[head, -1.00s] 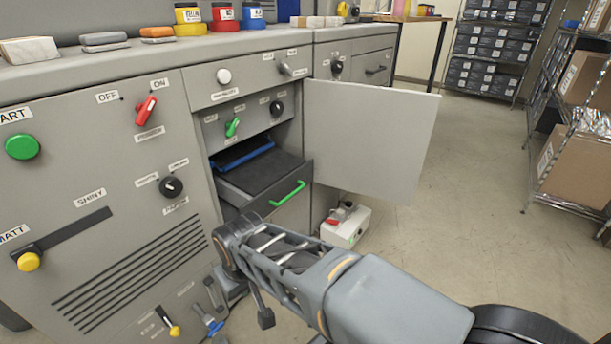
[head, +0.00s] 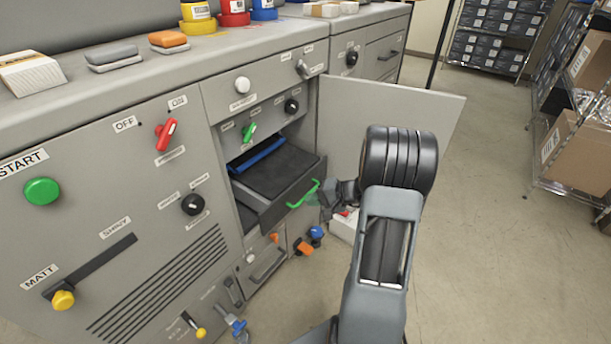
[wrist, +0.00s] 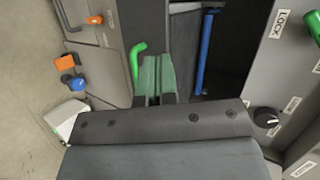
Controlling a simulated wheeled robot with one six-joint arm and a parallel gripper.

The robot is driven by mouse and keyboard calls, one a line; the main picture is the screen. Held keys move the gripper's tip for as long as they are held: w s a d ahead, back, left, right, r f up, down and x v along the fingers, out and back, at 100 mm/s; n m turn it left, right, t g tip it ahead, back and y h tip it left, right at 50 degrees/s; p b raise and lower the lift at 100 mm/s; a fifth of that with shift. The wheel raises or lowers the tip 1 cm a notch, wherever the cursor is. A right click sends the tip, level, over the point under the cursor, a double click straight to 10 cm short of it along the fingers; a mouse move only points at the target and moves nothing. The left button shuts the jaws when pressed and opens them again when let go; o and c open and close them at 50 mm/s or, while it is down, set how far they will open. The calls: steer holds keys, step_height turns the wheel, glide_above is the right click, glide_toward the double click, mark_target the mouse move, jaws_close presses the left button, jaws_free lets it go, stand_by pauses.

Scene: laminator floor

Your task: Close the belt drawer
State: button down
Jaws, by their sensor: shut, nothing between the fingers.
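The belt drawer (head: 290,196) is pulled out of the grey machine, below a green knob, with a dark belt surface (head: 281,168) inside. Its green handle (head: 303,194) is on its front face; the handle also shows in the wrist view (wrist: 136,62). My gripper (head: 325,199) is at the right end of the handle in the head view. In the wrist view its shut, greenish fingers (wrist: 153,77) are beside the handle with nothing between them. I cannot tell whether they touch the handle or drawer front.
An open cabinet door (head: 390,105) stands out to the right of the drawer, behind my arm. A white box (head: 343,226) lies on the floor below it. Open floor lies to the right.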

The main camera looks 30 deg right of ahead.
steer(key=d+f+m+t+h+p, duration=0.1)
steer(key=d+f+m+t+h, duration=0.2)
steer(key=d, duration=0.7)
steer(key=t+b, duration=0.1)
steer(key=t, duration=0.1)
glide_toward(300, 181)
steer(key=shift+m, duration=0.4)
steer(key=x, duration=0.5)
steer(key=shift+f, duration=0.35)
steer(key=shift+w+a+b, duration=0.15)
steer(key=shift+w+a, duration=0.05)
steer(key=shift+w, duration=0.3)
steer(key=shift+w+a+b, duration=0.15)
steer(key=shift+w+a, duration=0.05)
steer(key=shift+w, duration=0.25)
